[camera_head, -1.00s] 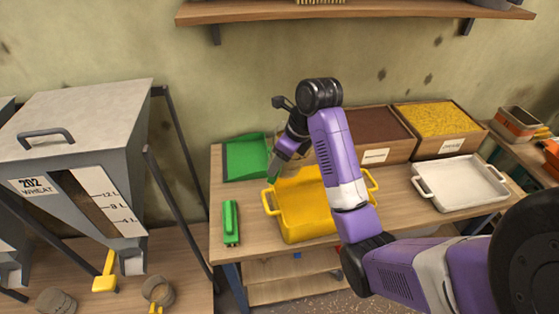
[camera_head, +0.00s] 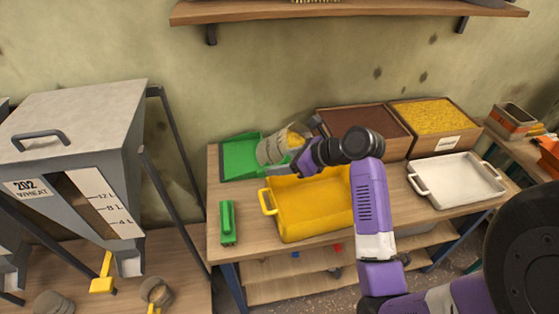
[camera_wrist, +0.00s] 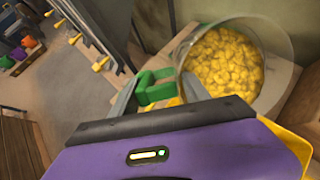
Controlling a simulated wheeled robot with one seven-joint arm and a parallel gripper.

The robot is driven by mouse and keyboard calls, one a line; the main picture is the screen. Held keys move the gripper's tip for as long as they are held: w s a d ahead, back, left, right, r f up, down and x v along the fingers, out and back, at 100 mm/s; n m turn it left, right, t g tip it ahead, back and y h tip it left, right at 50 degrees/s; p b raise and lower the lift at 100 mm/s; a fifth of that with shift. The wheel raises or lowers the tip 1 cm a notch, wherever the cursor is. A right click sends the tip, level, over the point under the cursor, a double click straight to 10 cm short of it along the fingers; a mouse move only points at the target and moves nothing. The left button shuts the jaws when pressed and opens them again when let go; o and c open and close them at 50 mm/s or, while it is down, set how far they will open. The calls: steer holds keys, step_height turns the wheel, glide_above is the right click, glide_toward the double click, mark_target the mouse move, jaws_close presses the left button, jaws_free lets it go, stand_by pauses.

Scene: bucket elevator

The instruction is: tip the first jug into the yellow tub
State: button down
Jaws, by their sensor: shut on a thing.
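The yellow tub (camera_head: 312,212) sits on the table in front of my arm. A clear jug (camera_head: 273,149) holding yellow grain is above the table, over the back left of the tub and beside the green tray; it looks tilted. My gripper (camera_head: 291,158) is at the jug's right side.
A green tray (camera_head: 240,158) and a green tool (camera_head: 227,222) lie left of the tub. A white tray (camera_head: 457,180) stands to the right. Boxes of brown (camera_head: 358,130) and yellow (camera_head: 437,117) material stand behind. A hopper (camera_head: 82,180) stands at the left.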

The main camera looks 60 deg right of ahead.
steer(key=f+t, duration=0.1)
steer(key=t, duration=0.1)
steer(key=s+f+t+b, duration=0.1)
steer(key=t, duration=0.1)
steer(key=shift+d+f, duration=0.1)
steer(key=shift+f, duration=0.05)
steer(key=shift+s+f+t+b, duration=0.1)
steer(key=shift+f+t+b, duration=0.25)
steer(key=shift+b, duration=0.8)
